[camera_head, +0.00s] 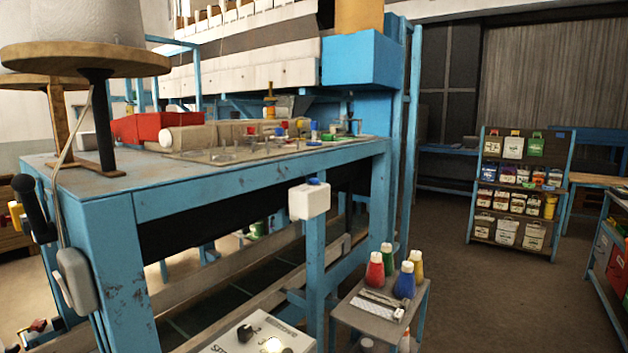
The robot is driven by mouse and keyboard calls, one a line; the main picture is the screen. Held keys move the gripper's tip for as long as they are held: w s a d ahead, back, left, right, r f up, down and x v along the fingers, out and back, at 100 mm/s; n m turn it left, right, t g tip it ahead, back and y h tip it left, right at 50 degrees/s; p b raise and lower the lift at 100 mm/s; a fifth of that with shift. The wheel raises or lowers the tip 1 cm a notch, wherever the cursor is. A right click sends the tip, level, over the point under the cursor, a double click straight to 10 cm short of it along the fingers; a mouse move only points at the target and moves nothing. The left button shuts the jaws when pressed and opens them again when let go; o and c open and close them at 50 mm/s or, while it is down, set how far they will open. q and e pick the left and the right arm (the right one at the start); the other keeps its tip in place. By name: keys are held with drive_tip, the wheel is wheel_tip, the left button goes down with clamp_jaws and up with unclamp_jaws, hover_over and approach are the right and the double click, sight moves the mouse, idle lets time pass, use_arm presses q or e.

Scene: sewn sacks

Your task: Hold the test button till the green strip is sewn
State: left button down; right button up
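A white box (308,202) with a blue button (314,182) on top is fixed at the front of the blue sewing machine table (250,186). A pale control panel (235,340) at the bottom edge has a black knob and a glowing yellow light; its lettering is only partly readable. I cannot tell which control is the test button. No green strip being sewn can be made out. Neither of my grippers can be seen.
A small stand (372,312) holds red, green, blue and yellow thread cones. A shelf rack (519,190) with labelled sacks and jars stands at the right. A red box (155,128) lies on the table. The floor (500,300) between stand and rack is clear.

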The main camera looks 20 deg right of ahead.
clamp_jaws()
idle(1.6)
